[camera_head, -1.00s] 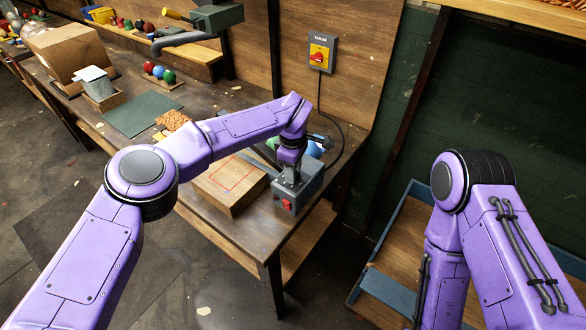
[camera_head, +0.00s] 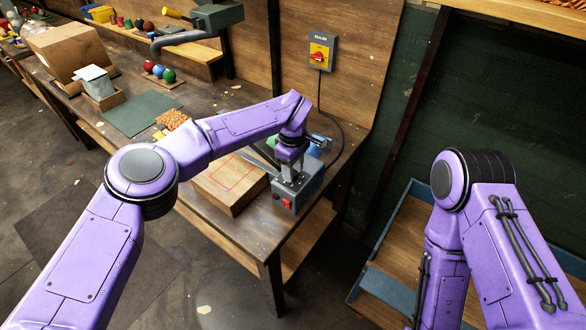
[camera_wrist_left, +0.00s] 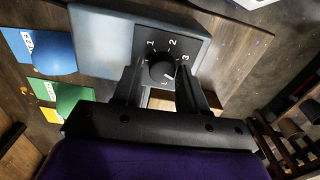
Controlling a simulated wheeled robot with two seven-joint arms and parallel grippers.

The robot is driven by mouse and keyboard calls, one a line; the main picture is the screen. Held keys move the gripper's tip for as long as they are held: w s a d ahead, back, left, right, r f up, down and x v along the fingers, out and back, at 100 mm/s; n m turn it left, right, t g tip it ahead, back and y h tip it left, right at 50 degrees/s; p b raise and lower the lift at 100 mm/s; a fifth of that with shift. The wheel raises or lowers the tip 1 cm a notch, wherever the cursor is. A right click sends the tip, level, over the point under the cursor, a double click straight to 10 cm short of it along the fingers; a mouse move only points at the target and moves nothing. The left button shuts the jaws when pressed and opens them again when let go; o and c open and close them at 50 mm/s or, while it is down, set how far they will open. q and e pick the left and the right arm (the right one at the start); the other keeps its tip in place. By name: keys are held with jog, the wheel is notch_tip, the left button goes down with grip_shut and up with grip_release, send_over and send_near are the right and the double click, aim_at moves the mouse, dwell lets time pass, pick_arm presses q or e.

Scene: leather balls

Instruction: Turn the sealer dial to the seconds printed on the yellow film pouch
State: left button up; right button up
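The sealer (camera_head: 312,187) is a grey box with a red switch at the bench's front right corner. In the left wrist view its black dial face shows white numbers 1, 2 and 3 around a round dark knob (camera_wrist_left: 162,69). My left gripper (camera_wrist_left: 161,76) points down over the sealer, one finger on each side of the knob; whether they touch it is unclear. The yellow film pouch (camera_wrist_left: 49,115) shows only partly, beside a green pouch (camera_wrist_left: 75,100); I cannot read its print. A blue pouch (camera_wrist_left: 45,52) lies nearby. My right gripper is out of view.
A wooden block (camera_head: 230,188) with a red outline sits left of the sealer. A grey wall switch (camera_head: 321,52) with a red knob on yellow hangs behind, its cable running down. A green mat (camera_head: 142,114), colored balls and a cardboard box (camera_head: 80,52) lie farther left.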

pick_arm(q)
jog(key=shift+o, duration=0.9)
jog(key=shift+s, duration=0.1)
jog(key=shift+r+b, duration=0.3)
notch_tip(320, 180, up, 10)
jog(key=b, duration=0.2)
